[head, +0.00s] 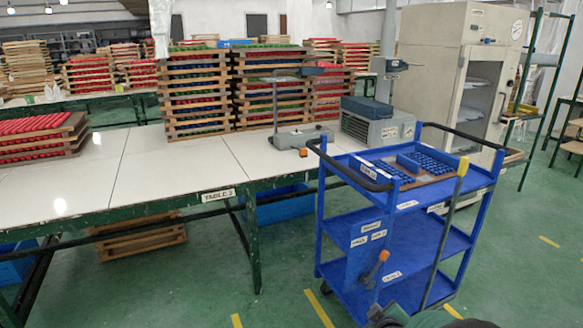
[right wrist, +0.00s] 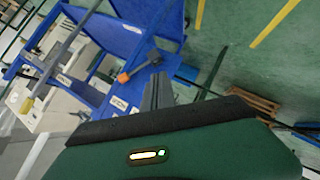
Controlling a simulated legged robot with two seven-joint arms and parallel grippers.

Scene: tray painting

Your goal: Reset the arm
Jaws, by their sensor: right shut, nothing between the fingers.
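My right gripper (right wrist: 158,92) shows in the right wrist view with its grey fingers together and nothing between them. It is apart from the blue cart (right wrist: 115,35), which lies beyond the fingertips. In the head view, part of my dark green right arm shows at the bottom edge, in front of the cart (head: 345,235). My left gripper is not in view.
A tool with an orange end (head: 384,255) is at the cart's near side. A yellow-topped pole (head: 463,166) leans against it. Trays of blue parts (head: 428,163) lie on top. A long white table (head: 110,180) stands left. Green floor (head: 520,270) is open at right.

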